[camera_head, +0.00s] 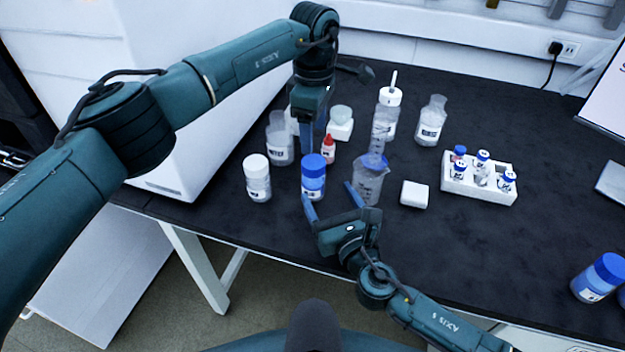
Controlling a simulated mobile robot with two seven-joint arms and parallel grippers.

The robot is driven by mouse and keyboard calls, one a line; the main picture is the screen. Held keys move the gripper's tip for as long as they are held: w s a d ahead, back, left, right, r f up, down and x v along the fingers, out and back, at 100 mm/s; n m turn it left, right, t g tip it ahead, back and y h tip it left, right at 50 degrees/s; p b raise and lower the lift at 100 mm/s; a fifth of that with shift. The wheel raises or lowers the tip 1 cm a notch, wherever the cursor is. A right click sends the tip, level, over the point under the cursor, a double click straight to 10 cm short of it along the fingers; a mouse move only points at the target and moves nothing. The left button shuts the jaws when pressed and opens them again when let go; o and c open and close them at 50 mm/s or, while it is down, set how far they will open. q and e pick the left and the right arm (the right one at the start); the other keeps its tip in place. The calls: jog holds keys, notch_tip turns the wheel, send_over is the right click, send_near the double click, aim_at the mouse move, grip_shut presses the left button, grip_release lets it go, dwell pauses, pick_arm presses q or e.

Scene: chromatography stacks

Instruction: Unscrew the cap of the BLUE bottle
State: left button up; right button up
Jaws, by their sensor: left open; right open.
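The blue bottle (313,187) stands upright on the black bench with its blue cap (313,162) on. My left gripper (312,138) is open and points down, just above or behind the cap in the picture; the exact gap to the cap cannot be told. My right gripper (330,198) is open at the bench's front edge.
A white-capped bottle (258,180) stands left of the blue bottle, and a small red-capped bottle (328,149) is behind it. Another blue-capped bottle (598,281) is far right. The right-middle bench (490,255) is clear.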

aim_at(318, 176)
pick_arm(q)
jog(key=shift+w+f, duration=0.1)
pick_arm(e)
jog(key=x, duration=0.9)
jog(key=shift+w, duration=0.15)
jog(key=c, duration=1.5)
pick_arm(q)
jog(key=n, duration=0.4)
pick_arm(e)
grip_shut()
pick_arm(q)
jog(key=shift+f, duration=0.3)
jog(key=shift+n, duration=0.3)
notch_tip(318, 176, down, 7)
jog(key=shift+f, duration=0.2)
jog(key=shift+c, duration=0.2)
